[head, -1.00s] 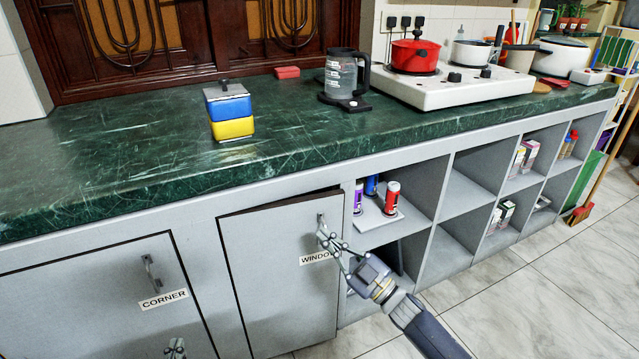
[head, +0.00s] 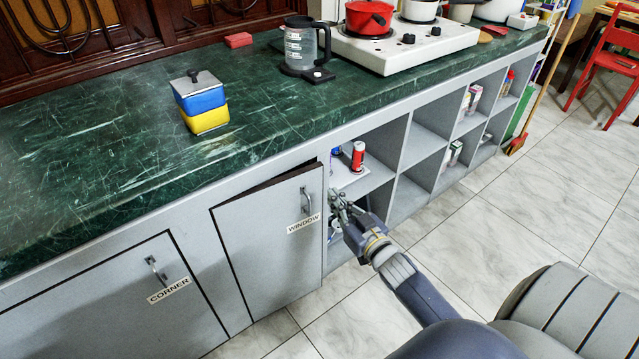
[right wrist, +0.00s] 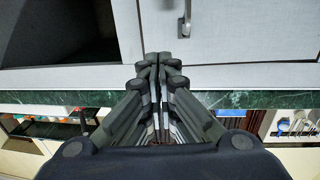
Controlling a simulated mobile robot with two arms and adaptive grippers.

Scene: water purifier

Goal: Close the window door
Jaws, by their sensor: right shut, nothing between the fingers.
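The window door (head: 262,245) is a grey cabinet door with a "WINDOW" label (head: 303,223) and a metal handle (head: 306,201) near its right edge. It stands slightly ajar, with a dark wedge-shaped gap along its top. My right gripper (head: 335,202) is shut and empty, just right of the door's free edge, in front of the open shelves. In the right wrist view, the shut fingertips (right wrist: 158,60) point toward the door's edge, with the handle (right wrist: 184,22) beyond them to the right. Whether they touch the door I cannot tell. My left gripper is out of view.
The green marble counter (head: 110,165) runs above the doors. It carries a blue and yellow box (head: 201,103), a kettle (head: 301,50) and a stove (head: 400,50). The "CORNER" door (head: 130,305) is to the left. Open shelves (head: 430,140) lie right; the tiled floor in front has free room.

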